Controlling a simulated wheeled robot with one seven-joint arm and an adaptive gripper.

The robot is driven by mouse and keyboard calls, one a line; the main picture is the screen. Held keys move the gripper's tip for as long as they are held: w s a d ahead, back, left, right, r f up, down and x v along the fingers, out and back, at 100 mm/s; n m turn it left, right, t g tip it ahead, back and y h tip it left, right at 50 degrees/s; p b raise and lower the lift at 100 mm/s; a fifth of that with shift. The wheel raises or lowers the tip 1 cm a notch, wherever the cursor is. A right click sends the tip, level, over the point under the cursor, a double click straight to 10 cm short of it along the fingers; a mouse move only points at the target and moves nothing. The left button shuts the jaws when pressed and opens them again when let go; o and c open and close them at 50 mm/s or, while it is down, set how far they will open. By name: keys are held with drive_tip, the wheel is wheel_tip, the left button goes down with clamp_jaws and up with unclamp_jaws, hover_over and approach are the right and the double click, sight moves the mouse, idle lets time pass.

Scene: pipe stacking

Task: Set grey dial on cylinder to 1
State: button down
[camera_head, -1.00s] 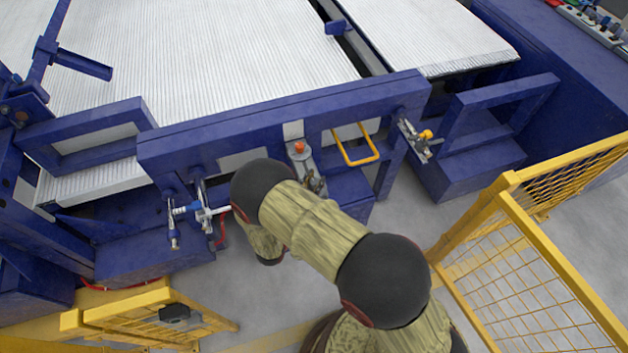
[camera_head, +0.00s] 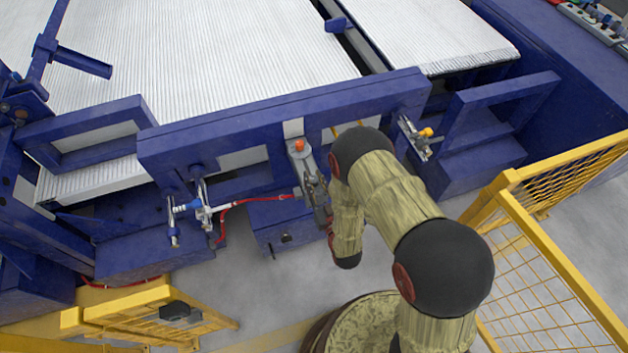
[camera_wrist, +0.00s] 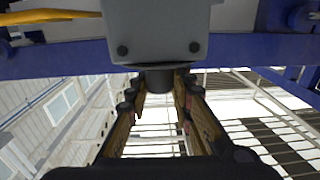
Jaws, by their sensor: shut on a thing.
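The cylinder unit is a grey block (camera_head: 299,153) with an orange button on top, fixed to the blue frame in the head view. In the wrist view its grey housing (camera_wrist: 158,32) with two dark bolts fills the top middle. The dial (camera_wrist: 160,80) is a short dark grey knob sticking out below the housing. My gripper (camera_wrist: 160,90) comes from below, with a finger on each side of the dial, closed on it. In the head view my gripper (camera_head: 316,191) is at the lower end of the block, partly blended with it. No dial markings can be read.
A red hose (camera_head: 252,199) runs from the unit to a valve (camera_head: 203,212) at left. Another valve (camera_head: 421,138) is at right. The blue frame (camera_head: 240,123) stands close behind. Yellow fences (camera_head: 515,235) stand at right and lower left. Grey floor is open in front.

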drive_tip(key=n+g+y+b, duration=0.1)
drive_tip(key=n+y, duration=0.1)
drive_tip(key=y, duration=0.1)
drive_tip(key=n+g+y+b, duration=0.1)
drive_tip(key=n+g+y, duration=0.1)
drive_tip(key=y, duration=0.1)
drive_tip(key=shift+w+d+n+g+y, duration=0.2)
drive_tip(key=shift+n+g+y, duration=0.1)
drive_tip(key=shift+n, duration=0.1)
drive_tip(key=shift+a+n+g+y+b, duration=0.15)
drive_tip(key=shift+n+g+y+b, duration=0.95)
drive_tip(key=shift+n+g+y, duration=1.1)
drive_tip(key=shift+r+g, duration=0.15)
drive_tip(key=shift+g, duration=0.25)
drive_tip(key=c, duration=1.5)
unclamp_jaws()
drive_tip(key=shift+s, duration=0.1)
drive_tip(key=shift+c, duration=0.2)
drive_tip(key=v, duration=1.2)
drive_tip(key=shift+s+a, duration=0.1)
